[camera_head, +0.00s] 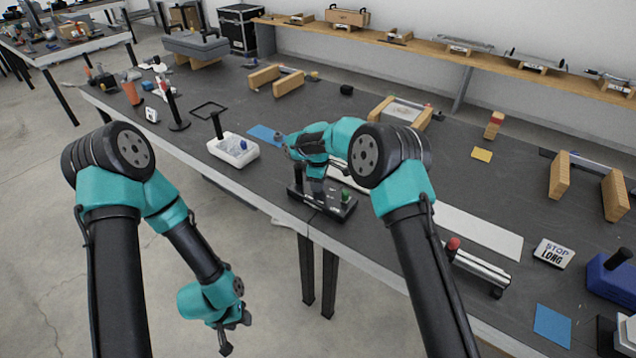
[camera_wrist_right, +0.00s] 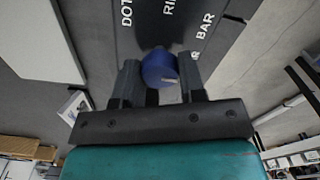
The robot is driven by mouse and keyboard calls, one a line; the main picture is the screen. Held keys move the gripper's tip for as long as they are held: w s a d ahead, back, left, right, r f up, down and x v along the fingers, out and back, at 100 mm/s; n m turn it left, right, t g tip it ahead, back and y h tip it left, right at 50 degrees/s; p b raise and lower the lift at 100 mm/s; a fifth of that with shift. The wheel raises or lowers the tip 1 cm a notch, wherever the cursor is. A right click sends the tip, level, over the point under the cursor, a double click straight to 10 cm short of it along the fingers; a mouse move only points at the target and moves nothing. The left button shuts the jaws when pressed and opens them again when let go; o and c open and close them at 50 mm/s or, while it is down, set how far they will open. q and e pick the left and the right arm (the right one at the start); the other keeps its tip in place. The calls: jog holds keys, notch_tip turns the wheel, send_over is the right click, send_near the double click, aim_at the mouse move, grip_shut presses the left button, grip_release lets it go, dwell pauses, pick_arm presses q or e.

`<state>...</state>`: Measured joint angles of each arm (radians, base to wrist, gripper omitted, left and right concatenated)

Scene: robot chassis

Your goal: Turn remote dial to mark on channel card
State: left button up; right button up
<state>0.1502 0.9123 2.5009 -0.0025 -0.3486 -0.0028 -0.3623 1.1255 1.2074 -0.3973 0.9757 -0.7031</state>
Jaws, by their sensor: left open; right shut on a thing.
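The remote (camera_head: 325,207) is a dark box near the table's front edge, with a green knob (camera_head: 345,194) on its right part. In the right wrist view its dark panel carries white lettering, with "DOT" and "BAR" readable and a third word partly hidden. The blue dial (camera_wrist_right: 159,69) with a pale mark sits between the fingers of my right gripper (camera_wrist_right: 160,82), which is shut on it. In the head view the right gripper (camera_head: 312,188) hides the dial. My left gripper (camera_head: 236,334) is open and empty, off the table's front.
A white tray (camera_head: 224,152) and a blue sheet (camera_head: 263,134) lie left of the remote. A small white card with a dark symbol (camera_head: 152,115) stands farther left. A metal device with a red knob (camera_head: 453,244) is on the right.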

jog(key=shift+m, duration=0.4)
jog(key=m, duration=0.3)
jog(key=shift+m, duration=0.3)
jog(key=m, duration=0.4)
jog(key=shift+m, duration=0.3)
jog(key=m, duration=0.8)
jog(key=shift+m, duration=0.3)
jog(key=o, duration=0.9)
jog(key=shift+r, duration=0.15)
